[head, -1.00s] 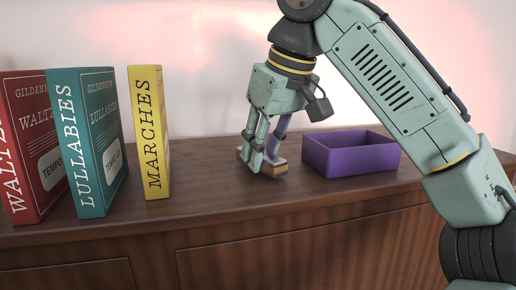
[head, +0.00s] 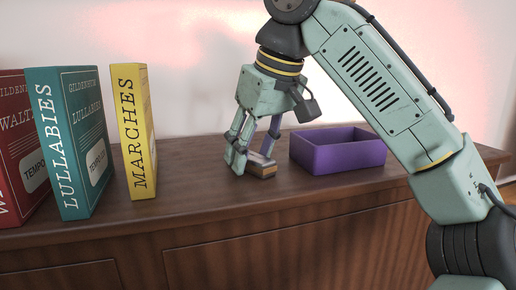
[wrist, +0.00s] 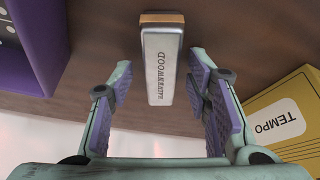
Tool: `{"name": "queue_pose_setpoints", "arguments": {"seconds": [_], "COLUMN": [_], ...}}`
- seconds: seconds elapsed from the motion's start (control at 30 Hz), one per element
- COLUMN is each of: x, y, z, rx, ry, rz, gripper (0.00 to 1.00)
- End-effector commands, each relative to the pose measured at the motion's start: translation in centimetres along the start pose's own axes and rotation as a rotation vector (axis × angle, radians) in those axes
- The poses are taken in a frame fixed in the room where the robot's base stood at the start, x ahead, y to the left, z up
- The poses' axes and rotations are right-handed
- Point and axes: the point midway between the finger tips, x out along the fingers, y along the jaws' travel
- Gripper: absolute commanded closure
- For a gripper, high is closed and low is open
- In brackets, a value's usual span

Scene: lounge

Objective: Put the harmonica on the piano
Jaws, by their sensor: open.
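The harmonica (head: 263,168) is a small silver and wood-brown bar lying on a dark wooden top (head: 200,208). In the wrist view its lettered silver face (wrist: 160,65) lies lengthwise between the finger lines, with a brown edge at the far end. My gripper (head: 250,160) is open, low over the harmonica, its fingers partly hiding it in the head view. In the wrist view the purple-padded fingers stand on both sides with gaps to the harmonica. I cannot tell a piano apart from this wooden furniture.
A purple open box (head: 340,155) stands close to the right of my gripper; the wrist view shows dark white-dotted items in it. Yellow (head: 137,130), teal (head: 70,145) and red (head: 20,140) books stand upright on the left. The front edge is clear.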

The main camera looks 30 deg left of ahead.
Motion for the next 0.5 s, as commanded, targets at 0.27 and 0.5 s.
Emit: {"name": "queue_pose_setpoints", "arguments": {"seconds": [0.27, 0.5], "x": [-3.0, -6.3], "y": [0.0, 0.1], "z": [-0.1, 3.1], "rx": [0.002, 0.004], "ry": [0.001, 0.000], "rz": [0.007, 0.007], "gripper": [0.55, 0.55]}}
